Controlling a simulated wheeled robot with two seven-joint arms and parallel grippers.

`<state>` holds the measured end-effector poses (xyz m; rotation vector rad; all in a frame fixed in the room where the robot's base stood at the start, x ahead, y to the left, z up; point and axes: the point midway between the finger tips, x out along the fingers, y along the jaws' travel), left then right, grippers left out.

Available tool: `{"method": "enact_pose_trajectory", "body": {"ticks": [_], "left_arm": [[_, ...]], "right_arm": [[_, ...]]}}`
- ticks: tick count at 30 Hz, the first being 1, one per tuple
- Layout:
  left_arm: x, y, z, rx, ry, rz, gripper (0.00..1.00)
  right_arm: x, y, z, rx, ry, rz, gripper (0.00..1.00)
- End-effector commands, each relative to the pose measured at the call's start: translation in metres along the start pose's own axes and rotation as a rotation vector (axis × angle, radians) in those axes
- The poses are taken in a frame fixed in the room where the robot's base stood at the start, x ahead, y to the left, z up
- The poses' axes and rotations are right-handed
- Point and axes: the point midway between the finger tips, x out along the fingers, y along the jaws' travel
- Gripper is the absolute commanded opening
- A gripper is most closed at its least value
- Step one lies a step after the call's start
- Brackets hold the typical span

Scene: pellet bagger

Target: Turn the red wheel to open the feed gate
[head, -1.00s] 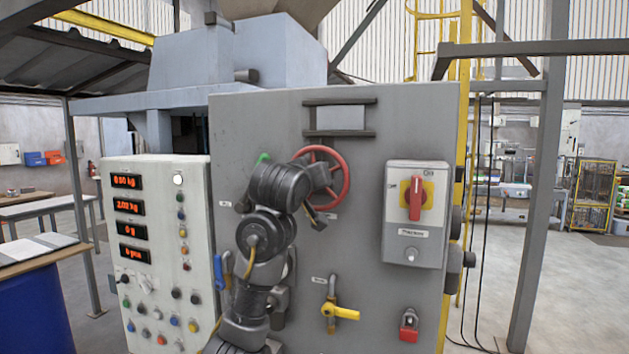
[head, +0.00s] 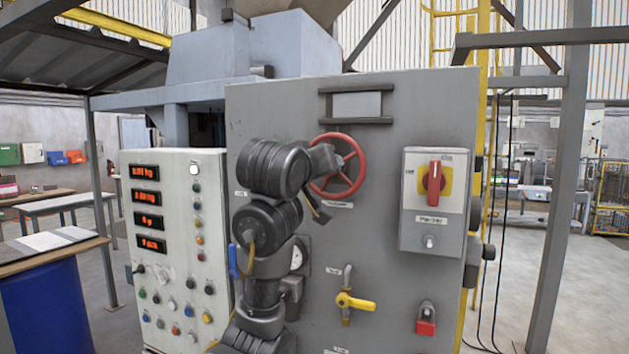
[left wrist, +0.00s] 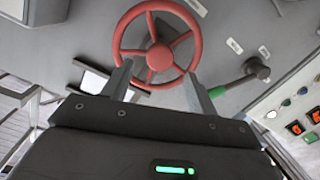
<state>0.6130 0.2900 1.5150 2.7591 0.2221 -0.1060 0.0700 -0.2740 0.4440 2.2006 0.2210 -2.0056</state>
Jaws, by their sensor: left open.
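The red wheel (head: 359,172) is a spoked ring on the front of the grey cabinet (head: 384,230), under a small framed window. My dark left arm covers its left part in the head view. In the left wrist view the red wheel (left wrist: 152,22) is seen whole, with its hub and spokes. My left gripper (left wrist: 160,72) is open, its two fingers pointing at the wheel and straddling its lower rim in the picture. I cannot tell whether they touch it. Nothing is held. My right gripper is not in view.
A green-handled lever (left wrist: 232,85) sits beside the wheel. A red rotary switch (head: 434,178) is right of it, a yellow-handled valve (head: 356,302) and red padlock (head: 426,327) below. A control panel (head: 174,245) with displays stands left.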

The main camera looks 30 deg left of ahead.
Motion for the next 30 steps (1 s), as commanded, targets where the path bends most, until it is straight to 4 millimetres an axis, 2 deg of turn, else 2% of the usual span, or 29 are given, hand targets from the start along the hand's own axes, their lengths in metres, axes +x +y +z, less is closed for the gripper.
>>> {"method": "enact_pose_trajectory", "body": {"ticks": [1, 3, 9, 25, 28, 30], "left_arm": [[-0.009, -0.001, 0.003, -0.001, 0.003, 0.003, 0.58], [-0.019, -0.001, 0.002, -0.001, 0.002, 0.002, 0.58], [-0.033, 0.0, 0.001, -0.001, -0.002, 0.0, 0.58], [-0.034, 0.0, 0.002, 0.001, -0.004, -0.001, 0.58], [-0.026, -0.004, 0.017, 0.014, -0.026, -0.007, 0.58], [-0.015, -0.011, 0.042, 0.036, -0.061, -0.015, 0.58]], "right_arm": [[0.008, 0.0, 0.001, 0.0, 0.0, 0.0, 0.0], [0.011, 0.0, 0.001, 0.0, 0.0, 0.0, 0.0], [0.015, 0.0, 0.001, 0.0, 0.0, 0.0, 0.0], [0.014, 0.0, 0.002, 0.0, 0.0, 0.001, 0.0], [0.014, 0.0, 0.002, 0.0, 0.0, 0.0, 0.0], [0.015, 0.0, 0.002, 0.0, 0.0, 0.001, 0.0]]}}
